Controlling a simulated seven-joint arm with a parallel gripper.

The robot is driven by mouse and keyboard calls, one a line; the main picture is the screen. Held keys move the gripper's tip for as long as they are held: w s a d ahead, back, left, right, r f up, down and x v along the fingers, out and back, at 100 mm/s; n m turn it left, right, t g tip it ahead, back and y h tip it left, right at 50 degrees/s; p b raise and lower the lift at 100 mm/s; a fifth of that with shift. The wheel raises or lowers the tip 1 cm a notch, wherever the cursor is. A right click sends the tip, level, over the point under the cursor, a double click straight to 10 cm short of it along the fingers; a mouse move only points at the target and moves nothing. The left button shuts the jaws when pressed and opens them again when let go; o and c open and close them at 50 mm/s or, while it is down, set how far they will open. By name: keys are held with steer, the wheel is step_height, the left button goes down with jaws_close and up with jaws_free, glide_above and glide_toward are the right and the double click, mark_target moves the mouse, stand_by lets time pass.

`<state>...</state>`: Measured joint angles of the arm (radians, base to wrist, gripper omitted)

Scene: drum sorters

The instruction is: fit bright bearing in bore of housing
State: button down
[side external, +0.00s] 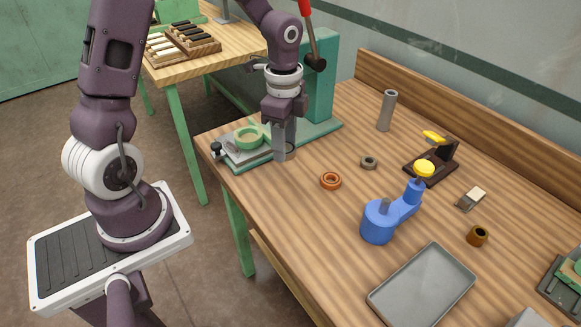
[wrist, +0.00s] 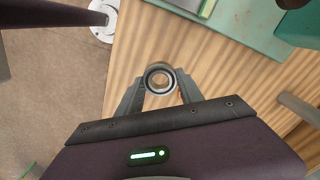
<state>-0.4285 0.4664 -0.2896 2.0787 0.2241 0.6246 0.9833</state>
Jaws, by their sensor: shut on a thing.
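My gripper (side external: 284,153) is shut on the bright bearing (wrist: 160,67), a shiny metal ring that shows between the two fingertips in the wrist view. In the side view the fingers point down over the table's left part, and the bearing is hidden by them or too small to make out. The housing appears to be the pale green ring-shaped part (side external: 247,138) with an open bore, lying on the press bed. My gripper is just right of the housing, in front of the green press, and the bearing is outside the bore.
A teal press (side external: 320,85) with a red-handled lever stands behind my gripper. An orange ring (side external: 331,181), a dark grey ring (side external: 369,162), a grey cylinder (side external: 387,110), a blue oil can (side external: 379,222) and an empty grey tray (side external: 422,288) stand to the right on the wooden bench.

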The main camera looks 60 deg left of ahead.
steer(key=a+r+n, duration=0.1)
steer(key=a+n, duration=0.3)
steer(key=a, duration=1.3)
steer(key=shift+a+r, duration=0.35)
steer(key=shift+a, duration=0.05)
steer(key=shift+f, duration=2.9)
steer(key=shift+f, duration=0.75)
steer(key=shift+r, duration=0.1)
steer(key=shift+r, duration=0.4)
